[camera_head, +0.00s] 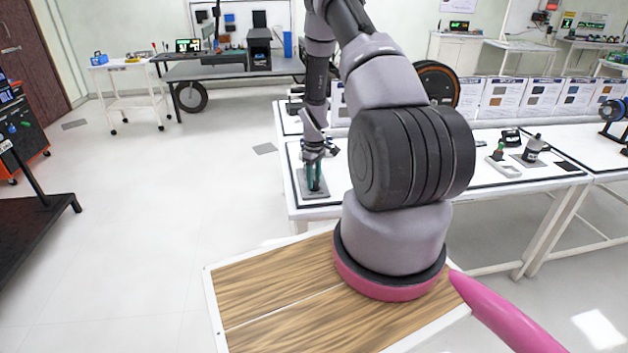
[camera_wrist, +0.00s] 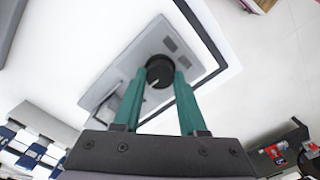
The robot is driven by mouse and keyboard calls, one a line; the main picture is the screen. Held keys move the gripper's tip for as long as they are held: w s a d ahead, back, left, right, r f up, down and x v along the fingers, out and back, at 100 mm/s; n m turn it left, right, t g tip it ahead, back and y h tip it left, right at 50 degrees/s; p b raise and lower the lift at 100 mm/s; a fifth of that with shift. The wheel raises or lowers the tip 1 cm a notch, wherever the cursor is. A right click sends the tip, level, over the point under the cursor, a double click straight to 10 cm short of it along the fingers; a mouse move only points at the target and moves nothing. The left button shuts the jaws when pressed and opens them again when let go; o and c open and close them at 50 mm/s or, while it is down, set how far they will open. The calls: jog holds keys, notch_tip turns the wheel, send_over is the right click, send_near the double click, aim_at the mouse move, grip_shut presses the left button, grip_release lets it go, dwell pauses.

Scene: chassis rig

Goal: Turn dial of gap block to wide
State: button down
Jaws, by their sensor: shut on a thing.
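The gap block (camera_wrist: 123,62) is a grey plate on the white table, with a round black dial (camera_wrist: 160,72) that has a light pointer line. In the wrist view two small dark marks lie on the plate beside the dial. My gripper (camera_wrist: 160,82) has green fingers, closed against the two sides of the dial. In the head view the grey plate (camera_head: 313,186) is at the table's left end, and my gripper (camera_head: 314,182) points down onto it. There the dial is hidden by the fingers. Which setting the pointer marks is too small to tell.
The white table (camera_head: 330,207) has a black border line near its edge. Further right are a grey clamp-like piece (camera_head: 504,168) and a grey cylinder on a plate (camera_head: 533,148). Small signboards (camera_head: 497,97) stand along the back.

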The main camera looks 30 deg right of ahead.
jog(key=m, duration=0.7)
jog(key=shift+w, duration=0.1)
jog(key=m, duration=0.6)
jog(key=shift+d+m, duration=0.1)
jog(key=shift+m, duration=0.3)
jog(key=m, duration=1.2)
jog(key=shift+m, duration=0.4)
jog(key=shift+s, duration=0.2)
jog(key=shift+c, duration=2.3)
grip_release()
